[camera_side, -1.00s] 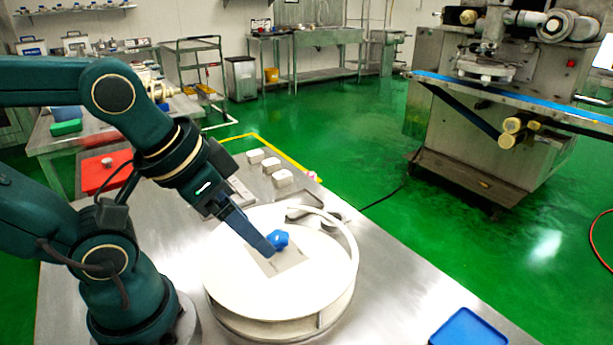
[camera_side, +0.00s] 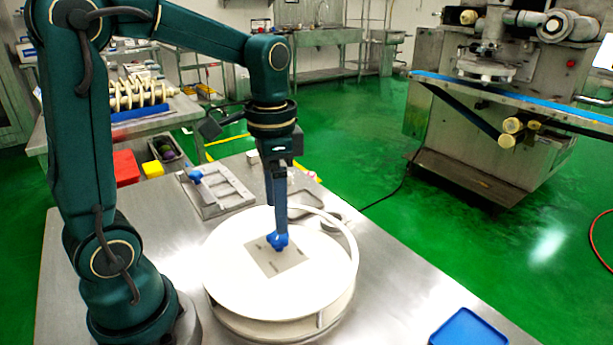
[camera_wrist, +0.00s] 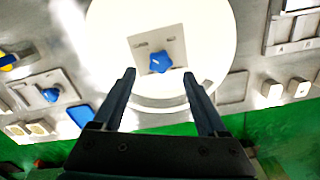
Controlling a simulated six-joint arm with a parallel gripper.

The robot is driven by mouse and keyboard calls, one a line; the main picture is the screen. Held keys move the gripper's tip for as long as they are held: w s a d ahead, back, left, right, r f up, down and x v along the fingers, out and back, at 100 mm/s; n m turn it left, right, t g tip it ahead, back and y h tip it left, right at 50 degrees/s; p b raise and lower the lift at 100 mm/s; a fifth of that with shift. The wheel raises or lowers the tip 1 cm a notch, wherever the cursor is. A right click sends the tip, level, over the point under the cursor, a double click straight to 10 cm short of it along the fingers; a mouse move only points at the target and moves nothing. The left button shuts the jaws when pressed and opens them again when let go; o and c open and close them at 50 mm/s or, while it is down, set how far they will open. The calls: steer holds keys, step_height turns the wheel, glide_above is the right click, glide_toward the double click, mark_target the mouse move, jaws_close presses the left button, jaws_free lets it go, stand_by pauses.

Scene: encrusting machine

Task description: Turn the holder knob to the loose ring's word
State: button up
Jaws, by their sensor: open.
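The blue star-shaped knob (camera_side: 278,241) sits on a grey plate (camera_side: 292,258) on top of the round white holder (camera_side: 235,275). The plate carries small dark words, too small to read. In the wrist view the knob (camera_wrist: 160,62) lies beyond and between my fingertips. My gripper (camera_side: 279,236) points straight down over the knob in the side view. In the wrist view its two fingers (camera_wrist: 158,78) are spread wide and nothing is between them. From the side I cannot tell whether a finger touches the knob. I cannot make out the loose ring.
A grey panel with a second blue knob (camera_side: 196,176) lies behind the holder. A curved white rail (camera_side: 345,235) rises at the holder's right edge. A blue tray (camera_side: 468,328) lies at the front right. The tabletop between holder and tray is clear.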

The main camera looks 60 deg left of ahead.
steer(key=shift+f, duration=2.45)
jaws_close()
steer(key=shift+r, duration=0.1)
